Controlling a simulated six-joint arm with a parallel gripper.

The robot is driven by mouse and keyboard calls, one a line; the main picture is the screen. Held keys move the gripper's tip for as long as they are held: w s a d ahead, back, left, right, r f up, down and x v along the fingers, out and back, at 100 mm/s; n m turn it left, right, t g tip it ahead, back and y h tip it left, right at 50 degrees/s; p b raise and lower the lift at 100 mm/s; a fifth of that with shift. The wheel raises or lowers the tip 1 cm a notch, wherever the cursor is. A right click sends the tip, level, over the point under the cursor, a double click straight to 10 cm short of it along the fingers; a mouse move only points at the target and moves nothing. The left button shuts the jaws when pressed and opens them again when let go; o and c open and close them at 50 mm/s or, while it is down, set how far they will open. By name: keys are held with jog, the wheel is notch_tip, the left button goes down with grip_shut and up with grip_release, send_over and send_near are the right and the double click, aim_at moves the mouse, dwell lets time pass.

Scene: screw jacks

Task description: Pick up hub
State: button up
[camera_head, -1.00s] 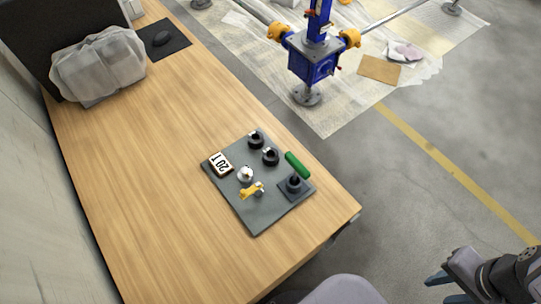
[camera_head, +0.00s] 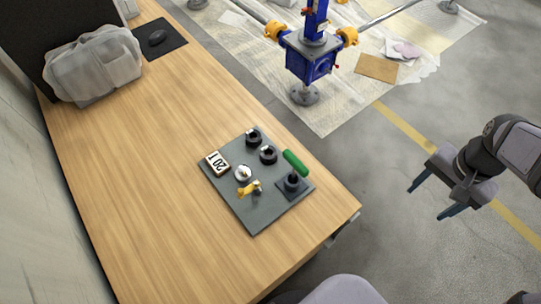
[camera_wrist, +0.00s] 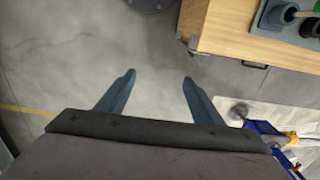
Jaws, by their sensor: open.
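A dark grey tray (camera_head: 262,217) lies on the wooden desk and holds several small parts. On it are two black ring-shaped parts (camera_head: 253,137) (camera_head: 268,155), a silver round part (camera_head: 243,173), a yellow part (camera_head: 249,189), a green cylinder (camera_head: 295,163) and a black post on a square base (camera_head: 292,184). I cannot tell for sure which of these is the hub. My gripper (camera_head: 425,204) is open and empty, above the floor to the right of the desk and well apart from the tray. In the wrist view its two fingers (camera_wrist: 159,78) are spread over bare floor.
The wooden desk (camera_head: 150,190) has wide free room left of the tray. A white "20 T" label block (camera_head: 217,163) is on the tray. A covered object (camera_head: 95,65) and a mouse pad (camera_head: 160,42) are farther back. A blue screw jack (camera_head: 309,60) stands on floor sheeting.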

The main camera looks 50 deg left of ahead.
jog(key=w+a+f+b, duration=0.1)
jog(key=a+f, duration=0.1)
jog(key=a, duration=1.4)
jog(key=b, duration=0.2)
send_near(269, 156)
jog(key=shift+s+f+p, duration=0.1)
jog(key=shift+f+p, duration=1.25)
jog(key=shift+f, duration=1.7)
jog(key=c, duration=1.4)
jog(key=shift+o, duration=0.2)
jog(key=shift+r, duration=0.1)
jog(key=shift+r, duration=0.1)
